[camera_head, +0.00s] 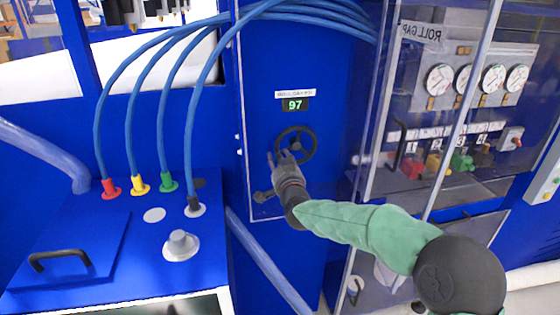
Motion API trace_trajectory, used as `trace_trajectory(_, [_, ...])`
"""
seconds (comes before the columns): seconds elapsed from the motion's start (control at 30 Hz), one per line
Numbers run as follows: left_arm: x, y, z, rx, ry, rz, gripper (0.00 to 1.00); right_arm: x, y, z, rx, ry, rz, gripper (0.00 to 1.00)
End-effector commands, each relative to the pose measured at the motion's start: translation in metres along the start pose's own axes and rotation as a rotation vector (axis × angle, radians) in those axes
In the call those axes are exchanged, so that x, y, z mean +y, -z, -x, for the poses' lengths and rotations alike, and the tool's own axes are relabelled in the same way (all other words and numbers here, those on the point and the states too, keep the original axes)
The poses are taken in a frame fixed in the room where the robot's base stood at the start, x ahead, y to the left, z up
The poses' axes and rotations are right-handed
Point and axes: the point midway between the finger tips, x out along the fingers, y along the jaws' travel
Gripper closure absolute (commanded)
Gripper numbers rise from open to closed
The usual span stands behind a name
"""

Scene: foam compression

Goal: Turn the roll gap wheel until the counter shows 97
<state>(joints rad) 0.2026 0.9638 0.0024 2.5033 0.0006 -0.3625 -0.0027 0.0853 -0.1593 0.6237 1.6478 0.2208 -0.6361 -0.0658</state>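The roll gap wheel (309,137) is a dark round handwheel on the blue cabinet front. The counter (295,104) above it reads 97 in green digits, under a small white label. My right gripper (282,156) is at the lower left of the wheel, its fingers at or just in front of the rim. The fingers look spread apart, with nothing clearly held between them. I cannot tell whether they touch the wheel. The gripper hides part of the wheel's lower left. My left gripper is not in view.
Blue hoses (186,125) run to coloured fittings on the blue bench at left. A transparent door (440,120) stands at right, before several gauges (439,80) and coloured valves.

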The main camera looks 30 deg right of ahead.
Motion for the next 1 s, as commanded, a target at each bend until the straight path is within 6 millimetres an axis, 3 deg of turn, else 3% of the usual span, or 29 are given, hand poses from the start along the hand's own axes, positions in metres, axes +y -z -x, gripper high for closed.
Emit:
trace_trajectory(0.37, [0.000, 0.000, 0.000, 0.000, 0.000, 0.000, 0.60, -0.001, 0.003, 0.007, 0.005, 0.001, 0.000, 0.55])
trace_trajectory(1.0, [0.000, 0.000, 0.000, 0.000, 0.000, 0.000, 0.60, 0.000, 0.002, 0.104, 0.004, 0.001, 0.000, 0.55])
